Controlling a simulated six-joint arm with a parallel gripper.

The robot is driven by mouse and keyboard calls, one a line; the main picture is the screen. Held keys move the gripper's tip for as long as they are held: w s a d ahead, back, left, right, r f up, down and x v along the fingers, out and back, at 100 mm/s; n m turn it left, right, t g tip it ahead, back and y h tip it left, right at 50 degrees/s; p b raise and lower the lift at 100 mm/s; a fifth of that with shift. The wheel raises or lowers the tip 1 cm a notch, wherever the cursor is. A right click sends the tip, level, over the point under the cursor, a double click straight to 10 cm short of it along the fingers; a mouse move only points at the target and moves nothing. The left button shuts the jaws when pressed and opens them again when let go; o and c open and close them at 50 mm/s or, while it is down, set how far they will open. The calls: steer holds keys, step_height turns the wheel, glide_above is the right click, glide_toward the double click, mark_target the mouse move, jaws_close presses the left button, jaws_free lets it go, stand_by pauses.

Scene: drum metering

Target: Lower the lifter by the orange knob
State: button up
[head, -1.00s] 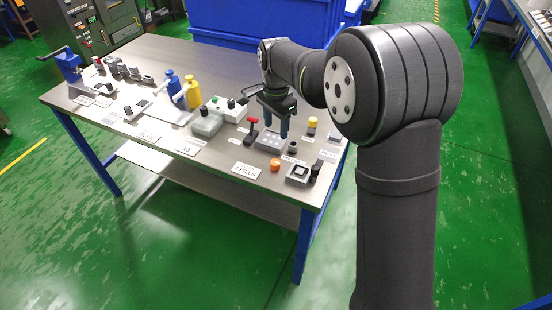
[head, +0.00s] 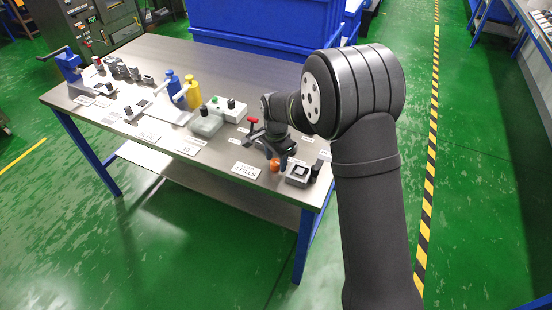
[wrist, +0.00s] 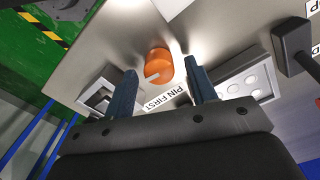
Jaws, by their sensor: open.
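The orange knob (head: 273,165) stands near the front edge of the table, beside a white label. It also shows in the wrist view (wrist: 158,68), a rounded orange piece with a pale mark on its side. My gripper (head: 281,160) is at the knob, pointing down, with dark blue fingers. In the wrist view my open gripper (wrist: 160,70) has one finger on each side of the knob, with a gap visible on both sides. I cannot tell how deep the fingertips reach. I cannot make out which part is the lifter.
A grey block with a dark square top (head: 298,174) stands just right of the knob. A red-topped lever (head: 252,122) stands behind. In the wrist view a "PIN FIRST" label (wrist: 165,99) and a grey plate with pale round spots (wrist: 236,86) lie close by.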

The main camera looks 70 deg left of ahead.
steer(key=c, duration=1)
steer(key=n, duration=0.4)
steer(key=shift+n, duration=0.4)
steer(key=n, duration=0.5)
steer(key=shift+s+a, duration=0.1)
steer(key=shift+s, duration=0.05)
steer(key=n, duration=0.5)
steer(key=shift+n, duration=0.4)
steer(key=n, duration=0.4)
steer(key=shift+s, duration=0.1)
steer(key=shift+n, duration=0.3)
